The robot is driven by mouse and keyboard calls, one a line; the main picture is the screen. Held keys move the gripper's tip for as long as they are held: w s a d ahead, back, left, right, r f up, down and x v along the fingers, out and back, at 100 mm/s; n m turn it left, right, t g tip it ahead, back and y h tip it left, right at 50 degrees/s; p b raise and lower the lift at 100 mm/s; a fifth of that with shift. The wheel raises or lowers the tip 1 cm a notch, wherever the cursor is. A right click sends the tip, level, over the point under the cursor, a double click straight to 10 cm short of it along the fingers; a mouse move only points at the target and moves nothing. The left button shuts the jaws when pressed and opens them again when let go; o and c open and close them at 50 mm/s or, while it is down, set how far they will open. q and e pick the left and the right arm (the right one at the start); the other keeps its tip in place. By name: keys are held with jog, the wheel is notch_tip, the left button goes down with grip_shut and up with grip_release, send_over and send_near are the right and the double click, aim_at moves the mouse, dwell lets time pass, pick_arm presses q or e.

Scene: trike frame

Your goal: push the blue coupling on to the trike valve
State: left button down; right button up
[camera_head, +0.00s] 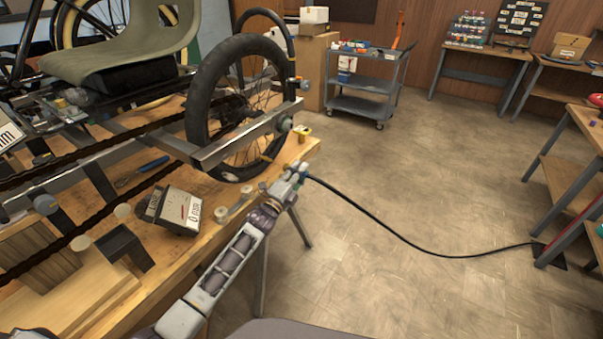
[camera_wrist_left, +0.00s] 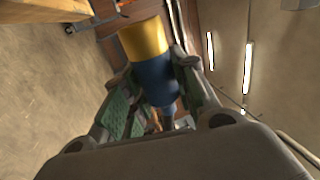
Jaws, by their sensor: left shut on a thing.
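My left gripper (camera_head: 285,184) is shut on the blue coupling (camera_head: 302,168), low and to the right of the trike's wheel at the bench corner. In the left wrist view the blue coupling (camera_wrist_left: 155,80) stands between the green-padded fingers (camera_wrist_left: 154,92), with its yellow end (camera_wrist_left: 145,38) pointing away from the palm. The trike wheel (camera_head: 197,92) has a black tyre and sits in a grey metal frame. I cannot make out the valve clearly. The coupling appears apart from the wheel. My right gripper is not in view.
A black hose (camera_head: 400,233) runs from the coupling across the floor to the right. A black-and-white box (camera_head: 182,208) and a yellow item (camera_head: 303,133) lie on the wooden bench (camera_head: 150,255). A grey cart (camera_head: 365,83) stands behind. The floor right of the bench is mostly clear.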

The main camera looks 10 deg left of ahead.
aim_at(285, 170)
pick_arm(q)
jog(key=shift+w+a, duration=0.2)
jog(key=shift+a, duration=0.3)
jog(key=shift+w+a, duration=0.15)
jog(key=shift+a, duration=0.35)
jog(key=shift+w+a, duration=0.2)
jog(key=shift+a, duration=0.3)
jog(key=shift+w+a, duration=0.2)
jog(key=shift+a, duration=0.5)
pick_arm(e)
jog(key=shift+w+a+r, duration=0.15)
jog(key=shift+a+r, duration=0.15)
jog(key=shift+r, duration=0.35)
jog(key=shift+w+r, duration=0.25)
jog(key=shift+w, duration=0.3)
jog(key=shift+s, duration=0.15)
